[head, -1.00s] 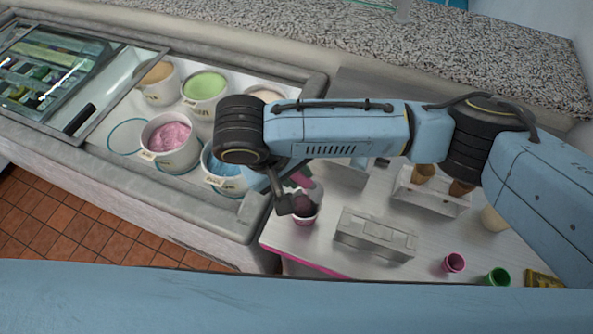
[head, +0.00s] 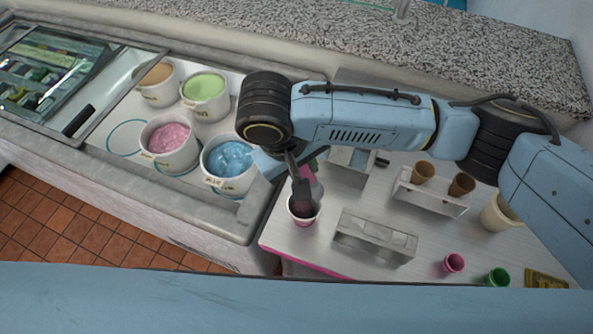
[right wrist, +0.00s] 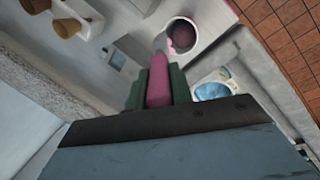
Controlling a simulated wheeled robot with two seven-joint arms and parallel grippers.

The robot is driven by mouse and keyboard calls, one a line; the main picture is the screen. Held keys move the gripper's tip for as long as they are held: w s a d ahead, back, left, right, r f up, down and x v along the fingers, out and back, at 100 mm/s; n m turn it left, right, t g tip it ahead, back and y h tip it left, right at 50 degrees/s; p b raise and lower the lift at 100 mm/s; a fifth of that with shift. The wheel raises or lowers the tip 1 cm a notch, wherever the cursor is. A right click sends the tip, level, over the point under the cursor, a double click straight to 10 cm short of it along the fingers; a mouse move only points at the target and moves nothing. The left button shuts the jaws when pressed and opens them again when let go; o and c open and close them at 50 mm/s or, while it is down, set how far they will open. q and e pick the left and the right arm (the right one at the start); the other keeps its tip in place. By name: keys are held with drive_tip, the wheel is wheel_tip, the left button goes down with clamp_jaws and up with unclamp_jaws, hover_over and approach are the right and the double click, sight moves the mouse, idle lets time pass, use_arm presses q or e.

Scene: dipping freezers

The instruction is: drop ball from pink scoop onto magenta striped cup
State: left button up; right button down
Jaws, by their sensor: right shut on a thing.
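The cup (head: 303,217), white with a magenta band, stands on the near left corner of the white worktop. It also shows in the right wrist view (right wrist: 171,24). A dark reddish-brown ball (right wrist: 184,36) shows inside the cup's rim there. My right gripper (head: 301,190) is shut on the pink handle of the scoop (right wrist: 158,82), just above the cup. The scoop's metal head (right wrist: 160,42) is at the cup's rim; whether it touches is unclear. The gripper partly hides the cup's inside in the head view. My left gripper is out of view.
A freezer at left holds tubs, including pink (head: 170,138) and blue (head: 229,158). A metal holder (head: 375,238) stands right of the cup. A rack with brown cones (head: 424,172), a pink cup (head: 454,263) and a green cup (head: 498,277) are farther right.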

drive_tip(key=w+d+r+g+y, duration=0.2)
drive_tip(key=d+r+y, duration=0.1)
drive_tip(key=d+r, duration=0.1)
drive_tip(key=shift+w+y, duration=0.3)
drive_tip(key=shift+y, duration=0.1)
idle(0.5)
